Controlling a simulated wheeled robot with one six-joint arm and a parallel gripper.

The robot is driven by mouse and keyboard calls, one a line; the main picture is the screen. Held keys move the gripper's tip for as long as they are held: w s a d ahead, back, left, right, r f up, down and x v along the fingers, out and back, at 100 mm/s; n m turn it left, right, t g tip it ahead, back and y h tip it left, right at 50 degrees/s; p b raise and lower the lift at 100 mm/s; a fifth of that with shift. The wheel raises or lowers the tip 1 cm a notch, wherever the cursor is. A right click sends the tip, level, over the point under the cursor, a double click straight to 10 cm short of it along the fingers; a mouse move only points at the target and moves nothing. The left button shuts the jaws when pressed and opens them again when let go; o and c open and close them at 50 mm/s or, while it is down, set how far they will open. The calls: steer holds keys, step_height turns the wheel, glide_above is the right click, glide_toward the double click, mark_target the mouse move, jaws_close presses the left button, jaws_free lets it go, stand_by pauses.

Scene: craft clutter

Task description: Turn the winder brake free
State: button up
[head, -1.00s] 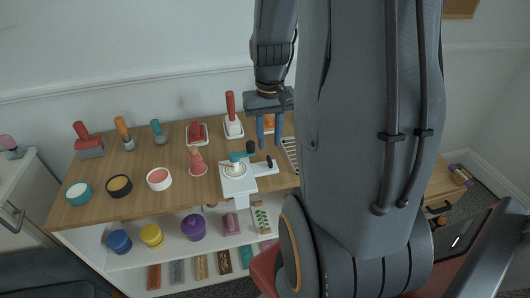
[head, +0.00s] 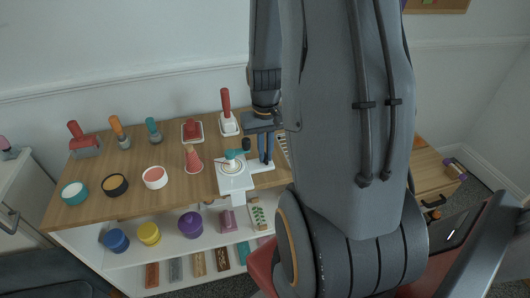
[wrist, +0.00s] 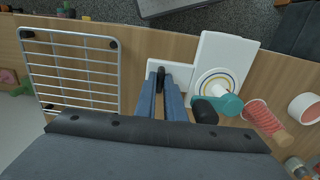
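The winder (head: 233,182) is a white block with a round dial and a teal crank (head: 236,154) with a black knob. In the wrist view the winder (wrist: 215,55) stands right of centre. A white side plate (wrist: 184,72) reaches out from it and carries a short black brake lever (wrist: 161,76). My gripper (wrist: 160,84) points down at this plate. Its two blue fingers are close together, one on each side of the lever, and appear shut on it. In the head view the fingers (head: 265,148) hide the lever.
A wire rack (wrist: 72,68) lies left of my gripper in the wrist view. A red cone (head: 193,158) and a white bowl (head: 155,178) stand left of the winder. A red-handled tool (head: 227,112) stands behind it. Lower shelves hold tubs and blocks.

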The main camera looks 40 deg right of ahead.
jaws_close()
steer(key=n+p, duration=0.3)
steer(key=shift+r+n, duration=0.1)
steer(key=shift+n, duration=0.3)
steer(key=n+p, duration=0.3)
steer(key=n, duration=0.2)
steer(key=n+p, duration=0.2)
steer(key=n, duration=0.3)
steer(key=shift+w+n+p, duration=0.1)
steer(key=shift+n+p, duration=0.95)
steer(key=shift+n, duration=1.05)
steer(key=o, duration=0.6)
jaws_free()
